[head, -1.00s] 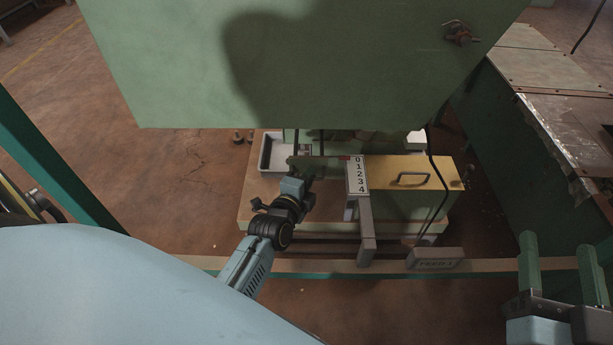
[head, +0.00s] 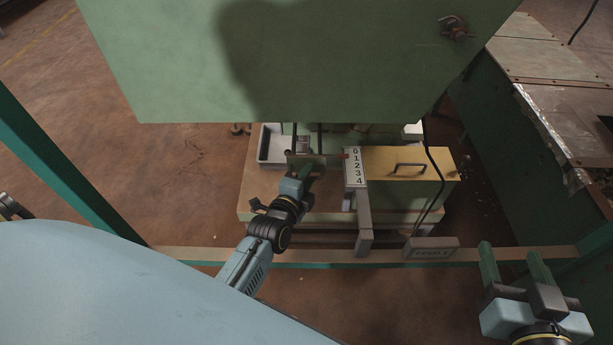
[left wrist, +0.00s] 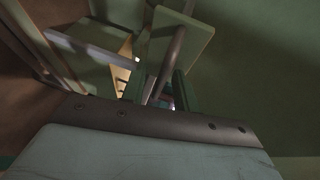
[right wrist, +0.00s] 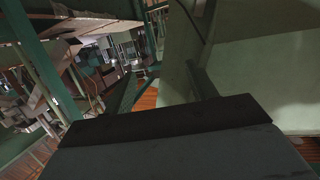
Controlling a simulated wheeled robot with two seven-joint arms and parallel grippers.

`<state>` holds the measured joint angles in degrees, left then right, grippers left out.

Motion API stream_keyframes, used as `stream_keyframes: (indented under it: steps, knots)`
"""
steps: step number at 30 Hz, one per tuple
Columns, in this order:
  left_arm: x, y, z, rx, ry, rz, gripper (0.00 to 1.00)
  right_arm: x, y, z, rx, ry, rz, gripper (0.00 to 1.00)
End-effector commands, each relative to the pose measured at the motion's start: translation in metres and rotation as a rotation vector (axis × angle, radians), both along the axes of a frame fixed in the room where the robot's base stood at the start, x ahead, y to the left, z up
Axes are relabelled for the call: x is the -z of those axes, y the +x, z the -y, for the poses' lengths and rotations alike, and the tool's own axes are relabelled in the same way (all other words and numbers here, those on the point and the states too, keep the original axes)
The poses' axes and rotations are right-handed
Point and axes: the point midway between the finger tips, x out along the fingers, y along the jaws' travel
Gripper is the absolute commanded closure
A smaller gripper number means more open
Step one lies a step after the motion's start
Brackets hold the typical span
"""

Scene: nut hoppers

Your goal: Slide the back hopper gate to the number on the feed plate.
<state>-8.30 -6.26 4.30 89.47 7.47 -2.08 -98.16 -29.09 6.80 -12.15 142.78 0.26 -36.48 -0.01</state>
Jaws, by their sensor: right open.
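A white number scale (head: 356,167) with 0 to 4 stands upright in the head view, with 0 at the far end. A small red pointer (head: 346,156) at its left edge sits between 0 and 1, close to 1. The green gate bar (head: 303,158) runs left from it. My left gripper (head: 311,172) is at this bar. In the left wrist view its fingers (left wrist: 163,88) lie on both sides of a dark rod, the gate handle (left wrist: 172,52). The feed plate (head: 432,248) reads FEED; its digit is too small to read surely. My right gripper (head: 515,265) is open and empty.
A large green hopper panel (head: 290,60) overhangs the far side. A yellow-topped box with a handle (head: 410,160) stands right of the scale, with a black cable beside it. A white tray (head: 268,150) is left. A rail (head: 330,256) crosses in front.

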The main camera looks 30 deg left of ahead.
Motion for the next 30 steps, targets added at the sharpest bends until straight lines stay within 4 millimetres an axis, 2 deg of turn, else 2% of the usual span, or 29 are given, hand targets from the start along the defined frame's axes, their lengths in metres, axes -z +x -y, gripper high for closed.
stream_keyframes:
  steps: [9, 14, 23, 30]
  knots:
    - [-0.001, -0.002, 0.0, -0.001, 0.0, 0.0, 0.7, 0.0, 0.0, 0.0, 0.0, -0.002, -0.008, 0.43]
    - [-0.003, -0.012, 0.0, -0.001, 0.0, -0.002, 0.7, 0.018, -0.007, 0.007, 0.011, -0.035, -0.12, 0.43]
    - [-0.01, -0.042, 0.002, -0.001, -0.001, -0.001, 0.7, 0.061, -0.039, 0.025, 0.036, -0.116, -0.432, 0.43]
    - [-0.015, -0.068, 0.004, 0.0, 0.0, -0.002, 0.7, 0.088, -0.076, 0.042, 0.059, -0.178, -0.689, 0.43]
